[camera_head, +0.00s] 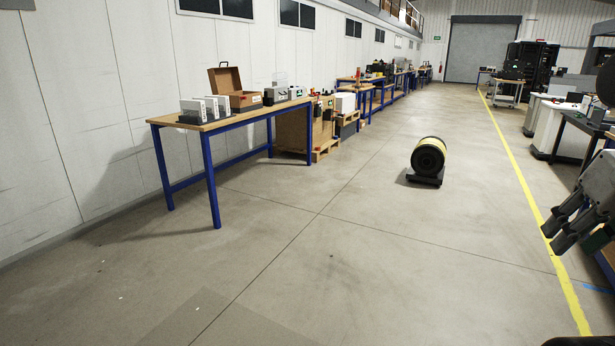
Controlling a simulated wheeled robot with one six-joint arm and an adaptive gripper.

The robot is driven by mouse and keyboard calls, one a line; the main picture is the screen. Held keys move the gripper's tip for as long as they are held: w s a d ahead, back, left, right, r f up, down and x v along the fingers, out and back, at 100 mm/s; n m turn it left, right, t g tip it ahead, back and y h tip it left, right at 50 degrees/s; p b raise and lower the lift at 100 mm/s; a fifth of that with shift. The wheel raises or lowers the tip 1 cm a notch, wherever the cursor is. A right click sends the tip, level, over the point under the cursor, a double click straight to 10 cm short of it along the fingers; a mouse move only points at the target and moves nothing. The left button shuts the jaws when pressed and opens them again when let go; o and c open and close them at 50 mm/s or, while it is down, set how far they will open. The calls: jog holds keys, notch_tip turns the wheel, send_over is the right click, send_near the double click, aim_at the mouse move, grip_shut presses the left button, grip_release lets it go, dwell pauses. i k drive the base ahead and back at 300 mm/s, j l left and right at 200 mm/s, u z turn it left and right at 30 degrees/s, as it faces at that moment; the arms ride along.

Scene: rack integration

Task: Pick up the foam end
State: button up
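I cannot make out a foam end anywhere in this view. My gripper (575,228) shows at the right edge, grey with dark fingertips, partly cut off by the frame. It hangs above the floor near the yellow line, with nothing visible between its fingers. How far its fingers are apart is not clear from this angle.
A blue-legged table (237,119) on the left bears grey-white units (205,109) and an open brown case (232,88). A black and yellow drum (429,156) rests on a low base on the floor. White and dark benches line the right.

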aim_at(267, 101)
jog(key=i+u, duration=0.1)
jog(key=i, duration=1.65)
jog(key=i+u, duration=0.15)
jog(key=i, duration=1.6)
jog(key=i+l+u, duration=0.15)
jog(key=i, duration=0.75)
jog(key=i+l+u, duration=0.25)
jog(key=i+u, duration=0.15)
jog(key=i, duration=0.2)
jog(key=i+l+u, duration=0.4)
jog(key=i+l, duration=0.05)
jog(key=i, duration=0.1)
